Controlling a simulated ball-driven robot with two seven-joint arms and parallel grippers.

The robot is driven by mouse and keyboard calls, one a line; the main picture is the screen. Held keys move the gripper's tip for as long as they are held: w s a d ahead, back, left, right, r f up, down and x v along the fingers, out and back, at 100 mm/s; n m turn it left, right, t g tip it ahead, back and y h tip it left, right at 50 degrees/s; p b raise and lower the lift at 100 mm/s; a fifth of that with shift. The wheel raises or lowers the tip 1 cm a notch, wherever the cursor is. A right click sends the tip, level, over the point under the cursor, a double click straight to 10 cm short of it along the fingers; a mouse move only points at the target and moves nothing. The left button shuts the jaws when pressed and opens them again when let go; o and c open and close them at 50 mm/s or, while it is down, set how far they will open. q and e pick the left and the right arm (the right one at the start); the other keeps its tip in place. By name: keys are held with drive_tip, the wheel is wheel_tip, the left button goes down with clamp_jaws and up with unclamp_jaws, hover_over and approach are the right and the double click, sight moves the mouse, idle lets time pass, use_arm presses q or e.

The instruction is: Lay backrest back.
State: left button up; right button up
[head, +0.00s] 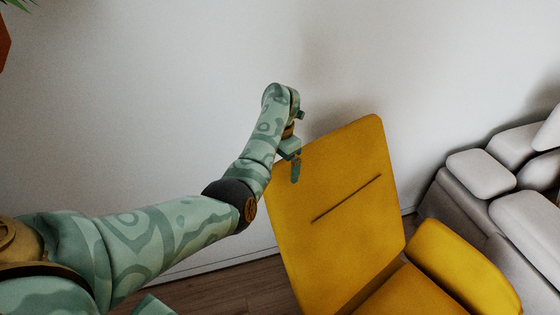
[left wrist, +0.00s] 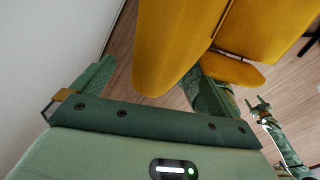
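The yellow armchair stands at the right of the head view, its backrest (head: 335,235) upright and leaning slightly. The backrest (left wrist: 165,50) also shows in the left wrist view, its edge between my left gripper's fingers. My left gripper (head: 294,166) is at the backrest's upper left corner. In the left wrist view my left gripper (left wrist: 148,68) is open, with a gap between its left finger and the backrest; whether the right finger touches cannot be told. My right gripper (left wrist: 256,104) appears small at the right of the left wrist view, fingers apart and empty.
A white wall (head: 150,100) rises close behind the armchair. A grey sofa (head: 480,200) with pale cushions stands at the right. The chair's yellow armrest (head: 460,265) juts out beside the seat (head: 410,295). Wooden floor (head: 235,290) shows bare at the left of the chair.

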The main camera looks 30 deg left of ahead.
use_arm(q)
drive_tip(key=shift+w+a, duration=0.15)
drive_tip(key=shift+a, duration=0.1)
use_arm(e)
drive_tip(key=shift+w, duration=0.1)
use_arm(q)
wheel_tip(320, 180, up, 16)
drive_tip(key=p, duration=0.7)
use_arm(e)
wheel_tip(320, 180, up, 7)
drive_tip(key=shift+w, duration=0.4)
drive_tip(key=shift+c, duration=0.3)
